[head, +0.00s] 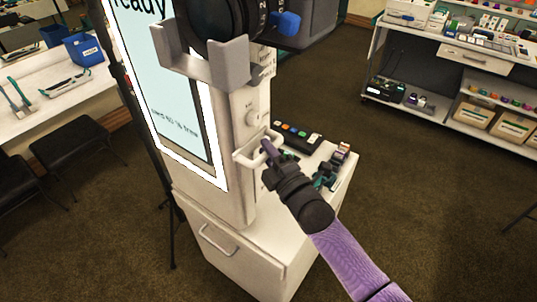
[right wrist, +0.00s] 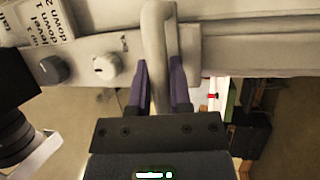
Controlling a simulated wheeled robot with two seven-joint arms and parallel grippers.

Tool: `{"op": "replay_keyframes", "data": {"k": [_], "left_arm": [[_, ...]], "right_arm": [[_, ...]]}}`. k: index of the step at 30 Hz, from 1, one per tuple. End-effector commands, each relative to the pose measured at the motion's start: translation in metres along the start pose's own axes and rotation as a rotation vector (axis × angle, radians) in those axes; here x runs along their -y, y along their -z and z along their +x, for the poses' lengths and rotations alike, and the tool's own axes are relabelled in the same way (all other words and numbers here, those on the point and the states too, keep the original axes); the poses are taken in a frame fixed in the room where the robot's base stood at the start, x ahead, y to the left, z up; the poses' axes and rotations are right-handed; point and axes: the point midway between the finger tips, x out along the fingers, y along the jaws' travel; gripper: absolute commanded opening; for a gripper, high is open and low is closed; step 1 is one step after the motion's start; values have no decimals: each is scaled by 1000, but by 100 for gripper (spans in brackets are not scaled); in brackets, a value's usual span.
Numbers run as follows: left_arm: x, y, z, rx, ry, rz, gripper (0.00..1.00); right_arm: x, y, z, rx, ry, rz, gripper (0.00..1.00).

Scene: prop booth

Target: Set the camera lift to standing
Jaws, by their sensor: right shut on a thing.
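The camera lift is a pale carriage (head: 238,105) on a post, with a grey cradle (head: 213,66) holding a large black camera (head: 225,18) at the top. A pale loop handle (head: 243,156) sticks out of the lift's side. My right gripper (head: 268,150) is shut on this handle. In the right wrist view the purple fingers (right wrist: 160,88) stand on either side of the handle bar (right wrist: 158,45). A white knob (right wrist: 105,66), a dark knob (right wrist: 53,69) and a printed label (right wrist: 45,20) show beside it; the label is only partly readable. My left gripper is not in view.
A lit screen (head: 185,90) stands behind the lift. The white cabinet (head: 235,262) below carries a button box (head: 296,133) and small items near my right arm. A shelf unit (head: 455,75) stands at right, a table (head: 45,105) and stools at left. Carpet between is clear.

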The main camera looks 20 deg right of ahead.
Motion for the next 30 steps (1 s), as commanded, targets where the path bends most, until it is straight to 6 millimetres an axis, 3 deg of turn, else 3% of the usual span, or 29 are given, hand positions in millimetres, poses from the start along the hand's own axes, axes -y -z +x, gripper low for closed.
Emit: {"op": "replay_keyframes", "data": {"k": [1,3,13,14,18,26,30], "left_arm": [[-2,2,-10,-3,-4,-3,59],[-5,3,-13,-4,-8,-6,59],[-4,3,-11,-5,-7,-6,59],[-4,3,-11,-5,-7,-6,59],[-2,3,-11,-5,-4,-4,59],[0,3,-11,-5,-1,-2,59],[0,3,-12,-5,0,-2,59]], "right_arm": [[-11,1,2,1,-1,1,0],[-14,1,2,1,0,1,0],[-11,1,2,1,4,1,0],[-11,1,2,1,4,1,29],[-11,1,2,1,4,1,58],[-11,1,2,1,3,1,60],[-10,1,-12,1,6,1,60]]}}
